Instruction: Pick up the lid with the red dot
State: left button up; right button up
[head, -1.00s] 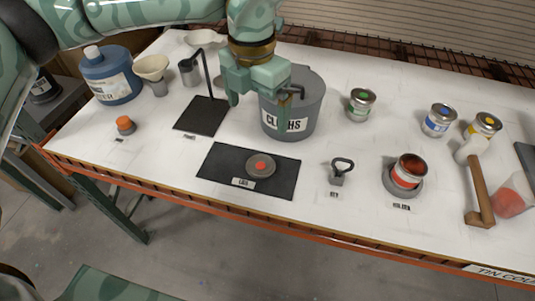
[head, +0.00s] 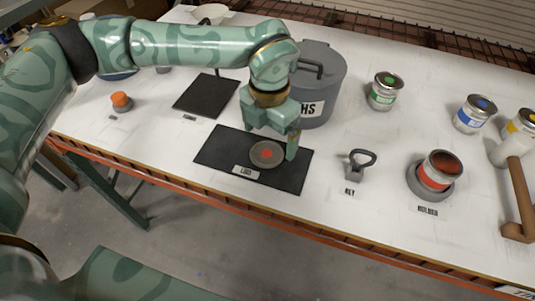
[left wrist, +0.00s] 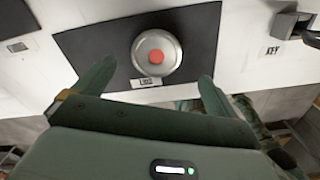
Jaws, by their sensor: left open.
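The round grey lid with the red dot (head: 266,154) lies flat on a black mat (head: 212,152). In the left wrist view the lid (left wrist: 156,53) shows whole, ahead of and between my two fingers. My left gripper (head: 270,143) is open and empty, above the mat close to the lid; its fingers (left wrist: 152,85) are spread wider than the lid in the left wrist view. I cannot tell the exact height of the fingertips above the mat. My right gripper is not in view.
A grey cloths bin (head: 325,85) stands right behind my left gripper. The key tool (head: 358,168) and an open red tin (head: 438,172) are to the right. Green (head: 384,92) and blue (head: 474,114) tins stand farther back. The table's orange front edge is near the mat.

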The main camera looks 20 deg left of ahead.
aim_at(267, 153)
pick_arm(q)
jog(key=f, duration=0.3)
jog(key=f+b, duration=0.1)
jog(key=f, duration=0.1)
jog(key=shift+w+a+f, duration=0.1)
jog(key=shift+a+f, duration=0.2)
jog(key=c, duration=1.1)
